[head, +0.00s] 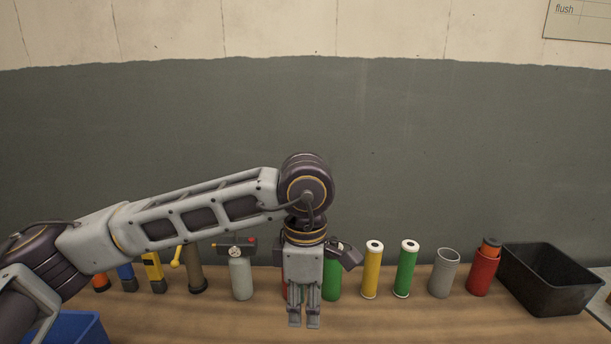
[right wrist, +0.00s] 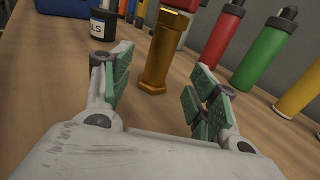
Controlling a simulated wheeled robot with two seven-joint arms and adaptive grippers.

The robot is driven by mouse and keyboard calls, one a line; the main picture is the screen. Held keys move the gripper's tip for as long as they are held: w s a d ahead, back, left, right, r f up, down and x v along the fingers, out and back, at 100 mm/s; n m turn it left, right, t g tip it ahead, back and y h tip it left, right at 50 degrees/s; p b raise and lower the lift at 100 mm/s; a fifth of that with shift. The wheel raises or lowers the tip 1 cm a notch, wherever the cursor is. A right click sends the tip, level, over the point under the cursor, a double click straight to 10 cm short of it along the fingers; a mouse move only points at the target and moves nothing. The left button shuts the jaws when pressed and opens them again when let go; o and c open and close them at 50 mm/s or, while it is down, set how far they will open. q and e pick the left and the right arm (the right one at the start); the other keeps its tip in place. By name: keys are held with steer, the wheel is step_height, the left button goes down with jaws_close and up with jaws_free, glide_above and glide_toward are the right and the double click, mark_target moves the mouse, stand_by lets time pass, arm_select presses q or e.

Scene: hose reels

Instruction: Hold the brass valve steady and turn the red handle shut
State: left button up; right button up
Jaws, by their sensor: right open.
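In the right wrist view a brass-coloured column (right wrist: 159,62) with a wider foot stands upright on the table, beyond and between the spread fingers of my right gripper (right wrist: 157,92). The gripper is open and empty, with no visible contact. A red part (right wrist: 182,4) shows at the cropped top edge by the column; I cannot tell if it is the handle. In the head view my left gripper (head: 304,318) points down at the table's middle, its fingers close together. It partly hides a red item behind it. I cannot identify the brass valve for certain in the head view.
A grey cylinder (head: 241,277) carries a dark bar with a red end. Yellow (head: 371,272) and green (head: 406,271) cylinders, a grey cup (head: 443,275) and a black bin (head: 548,285) stand to the right. A blue bin (head: 72,328) is at lower left. A dark jar (right wrist: 103,25) stands beyond my right gripper.

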steer(key=shift+v, duration=1.9)
steer(key=shift+s, duration=0.1)
